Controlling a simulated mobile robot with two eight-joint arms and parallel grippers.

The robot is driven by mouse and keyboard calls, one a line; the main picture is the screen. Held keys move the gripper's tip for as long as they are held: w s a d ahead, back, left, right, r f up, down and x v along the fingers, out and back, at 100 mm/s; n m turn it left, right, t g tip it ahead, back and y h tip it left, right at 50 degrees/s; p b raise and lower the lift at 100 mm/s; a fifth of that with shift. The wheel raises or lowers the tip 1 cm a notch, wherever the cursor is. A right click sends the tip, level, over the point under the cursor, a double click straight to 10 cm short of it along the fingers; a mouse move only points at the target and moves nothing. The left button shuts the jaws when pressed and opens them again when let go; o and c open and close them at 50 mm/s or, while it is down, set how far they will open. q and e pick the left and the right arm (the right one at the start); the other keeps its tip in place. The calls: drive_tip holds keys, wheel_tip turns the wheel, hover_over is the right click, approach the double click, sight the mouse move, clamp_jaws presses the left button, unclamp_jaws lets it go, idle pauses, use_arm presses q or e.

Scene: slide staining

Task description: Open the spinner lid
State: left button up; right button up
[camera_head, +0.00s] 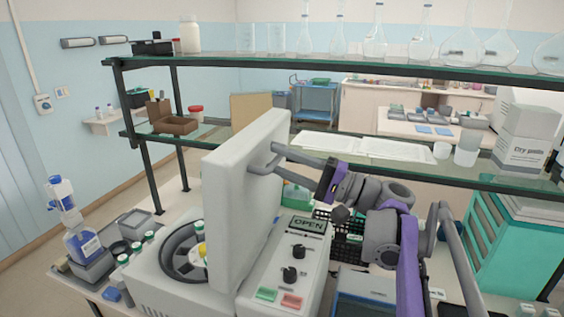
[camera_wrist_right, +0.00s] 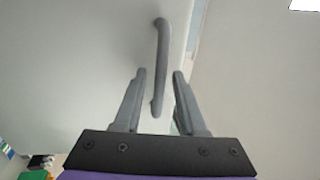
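The spinner (camera_head: 170,281) is a white machine at the front of the bench. Its thick lid (camera_head: 236,185) stands raised and nearly upright, so the round rotor well (camera_head: 180,252) shows at its left. The display (camera_head: 308,225) reads OPEN. A grey handle (camera_wrist_right: 162,60) is on the lid's face. My right gripper (camera_wrist_right: 159,74) is open at the handle, with one finger on each side of its lower part and visible gaps between. In the head view the right gripper (camera_head: 276,155) reaches the lid from the right. My left gripper is not in view.
A glass shelf (camera_head: 330,65) with flasks runs above and behind the spinner. Blue-capped bottles (camera_head: 80,240) and small vials stand at the left. A black basket (camera_head: 345,248) and teal drawers (camera_head: 500,240) are at the right.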

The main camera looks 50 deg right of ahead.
idle(0.3)
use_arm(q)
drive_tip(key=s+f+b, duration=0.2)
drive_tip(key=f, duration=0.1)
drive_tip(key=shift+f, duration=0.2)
use_arm(e)
drive_tip(key=v, duration=1)
drive_tip(key=shift+s+d+f, duration=0.1)
drive_tip(key=shift+s, duration=0.25)
